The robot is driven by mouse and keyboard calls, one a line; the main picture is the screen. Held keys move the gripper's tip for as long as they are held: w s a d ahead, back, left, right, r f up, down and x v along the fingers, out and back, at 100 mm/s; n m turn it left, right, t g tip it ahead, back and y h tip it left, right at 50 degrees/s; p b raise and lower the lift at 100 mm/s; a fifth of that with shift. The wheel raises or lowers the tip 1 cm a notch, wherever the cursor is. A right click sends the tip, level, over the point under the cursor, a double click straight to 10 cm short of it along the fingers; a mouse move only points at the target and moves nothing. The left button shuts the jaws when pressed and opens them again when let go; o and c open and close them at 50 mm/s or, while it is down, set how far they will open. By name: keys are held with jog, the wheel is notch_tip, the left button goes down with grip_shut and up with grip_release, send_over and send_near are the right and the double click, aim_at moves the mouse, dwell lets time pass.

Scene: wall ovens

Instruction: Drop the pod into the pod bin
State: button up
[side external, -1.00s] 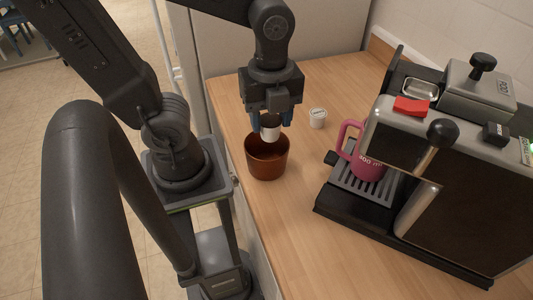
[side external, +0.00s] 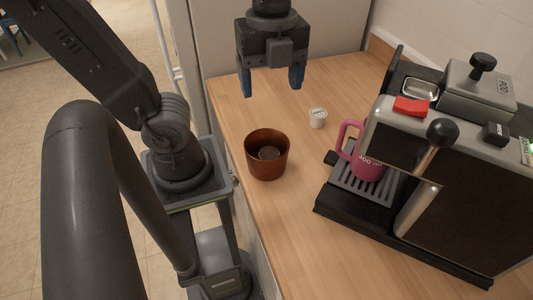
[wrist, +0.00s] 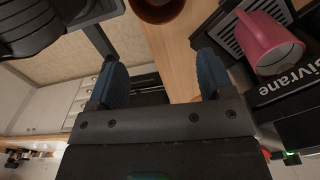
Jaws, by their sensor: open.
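The pod bin is a round copper-brown pot (side external: 267,165) on the wooden counter, left of the coffee machine. A dark-topped pod (side external: 269,153) lies inside it; its lower part is hidden by the bin's wall. My gripper (side external: 272,90) is open and empty, above and behind the bin, with its blue fingers spread apart. In the wrist view the open fingers (wrist: 160,85) have nothing between them, and part of the bin (wrist: 158,10) shows at the top edge. A second pod, white-topped (side external: 317,118), stands on the counter behind and right of the bin.
The coffee machine (side external: 440,185) fills the right side, with a pink mug (side external: 368,164) on its drip tray and a red item (side external: 411,106) on top. The wooden counter (side external: 300,225) is clear in front of the bin.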

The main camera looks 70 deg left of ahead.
notch_tip(320, 180, up, 6)
dwell(0.5)
notch_tip(320, 180, down, 9)
jog(key=w+a+n+t, duration=0.2)
jog(key=n+t, duration=0.3)
jog(key=n, duration=1.3)
jog(key=shift+w+a+r+n+t, duration=0.2)
jog(key=shift+a+n+t, duration=0.1)
jog(key=shift+a+n, duration=0.1)
jog(key=shift+d, duration=0.1)
